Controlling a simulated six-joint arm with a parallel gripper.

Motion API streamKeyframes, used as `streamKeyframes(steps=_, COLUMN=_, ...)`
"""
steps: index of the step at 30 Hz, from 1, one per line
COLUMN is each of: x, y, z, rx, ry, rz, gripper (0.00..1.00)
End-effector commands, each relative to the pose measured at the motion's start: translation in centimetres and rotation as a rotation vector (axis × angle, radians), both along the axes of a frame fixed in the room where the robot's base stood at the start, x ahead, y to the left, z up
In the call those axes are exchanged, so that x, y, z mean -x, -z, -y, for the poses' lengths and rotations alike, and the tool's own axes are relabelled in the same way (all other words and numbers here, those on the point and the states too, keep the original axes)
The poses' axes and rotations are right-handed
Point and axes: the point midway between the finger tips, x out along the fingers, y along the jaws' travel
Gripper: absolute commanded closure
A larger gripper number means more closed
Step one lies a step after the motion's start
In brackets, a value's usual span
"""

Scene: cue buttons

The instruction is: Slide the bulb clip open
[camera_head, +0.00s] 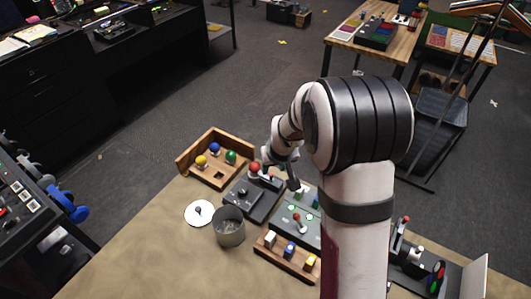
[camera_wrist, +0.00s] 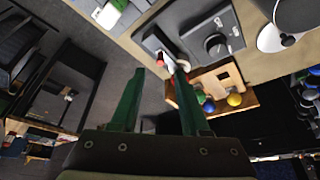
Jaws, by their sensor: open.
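A red bulb (camera_head: 254,167) sits at the far end of a dark grey box, close to my gripper (camera_head: 279,167). In the wrist view my gripper (camera_wrist: 160,72) is open, with its two green fingers apart and nothing clearly held. The red bulb (camera_wrist: 160,63) shows small between and just beyond the fingertips. The right fingertip overlaps a small pale and red part by the grey box (camera_wrist: 155,40); I cannot tell whether they touch. The clip itself is not clearly made out, being small and partly hidden by the finger and arm.
The dark box carries a black knob (camera_head: 243,193). A wooden tray (camera_head: 184,160) with blue, yellow and green balls stands behind. A white disc (camera_head: 199,213) and a grey bin (camera_head: 229,238) are in front. A green panel (camera_head: 283,226) with a red-topped lever stands to the right.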

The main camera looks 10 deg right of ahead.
Motion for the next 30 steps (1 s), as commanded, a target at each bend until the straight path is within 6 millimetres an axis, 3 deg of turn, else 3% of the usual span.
streamKeyframes(steps=3, x=-1.0, y=2.7, z=0.0, rx=0.0, ry=0.001, rz=-0.004, gripper=0.54)
streamKeyframes(steps=7, x=-1.7, y=4.3, z=0.0, rx=-0.001, ry=0.0, rz=-0.002, gripper=0.54)
streamKeyframes(steps=18, x=-2.0, y=5.0, z=0.0, rx=0.0, ry=0.001, rz=-0.001, gripper=0.54)
streamKeyframes(steps=26, x=-2.0, y=5.0, z=0.0, rx=0.0, ry=0.001, rz=-0.001, gripper=0.99)
streamKeyframes(steps=30, x=-2.0, y=5.0, z=0.0, rx=0.0, ry=0.001, rz=-0.001, gripper=1.0)
